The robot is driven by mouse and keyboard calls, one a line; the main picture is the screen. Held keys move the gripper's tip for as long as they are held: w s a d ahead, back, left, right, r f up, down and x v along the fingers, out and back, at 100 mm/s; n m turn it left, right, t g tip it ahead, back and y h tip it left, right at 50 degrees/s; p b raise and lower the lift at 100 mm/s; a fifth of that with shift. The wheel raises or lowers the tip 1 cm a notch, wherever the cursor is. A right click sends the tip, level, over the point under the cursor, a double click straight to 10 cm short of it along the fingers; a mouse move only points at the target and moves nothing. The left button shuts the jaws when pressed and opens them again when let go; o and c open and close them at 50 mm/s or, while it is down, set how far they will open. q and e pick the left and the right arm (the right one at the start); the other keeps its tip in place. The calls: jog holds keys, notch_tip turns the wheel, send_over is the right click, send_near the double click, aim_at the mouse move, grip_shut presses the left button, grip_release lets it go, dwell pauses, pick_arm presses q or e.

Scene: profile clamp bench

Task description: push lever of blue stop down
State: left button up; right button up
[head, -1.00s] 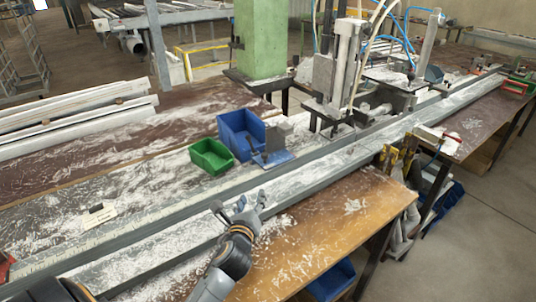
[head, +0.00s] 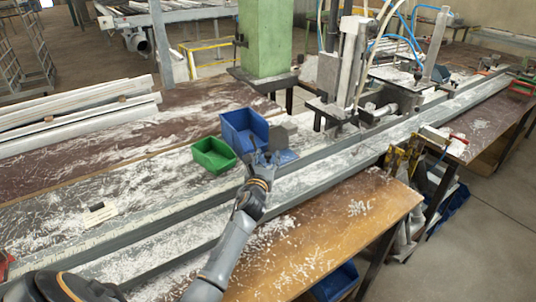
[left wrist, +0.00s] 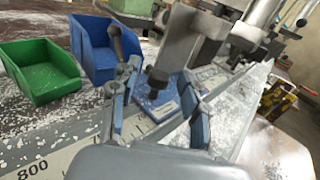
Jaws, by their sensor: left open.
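The blue stop has a grey block (head: 285,136) on a blue base (head: 288,156), on the rail beside the bins. In the left wrist view its blue base (left wrist: 161,98) and grey block (left wrist: 178,38) lie ahead. A lever with a dark ball end (left wrist: 114,31) stands raised at the stop's left side, and a dark knob (left wrist: 157,77) shows between my fingers. My left gripper (head: 262,158) is open and just in front of the stop, partly covering it; its fingers also show in the left wrist view (left wrist: 160,70). Contact cannot be told. My right gripper is not in view.
A blue bin (head: 240,128) and a green bin (head: 213,155) stand left of the stop. A clamp machine (head: 345,75) stands on the rail behind it to the right. White shavings cover the rail (head: 150,245) and the wooden table (head: 330,225).

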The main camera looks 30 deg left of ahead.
pick_arm(q)
jog(key=shift+x, duration=0.9)
grip_shut()
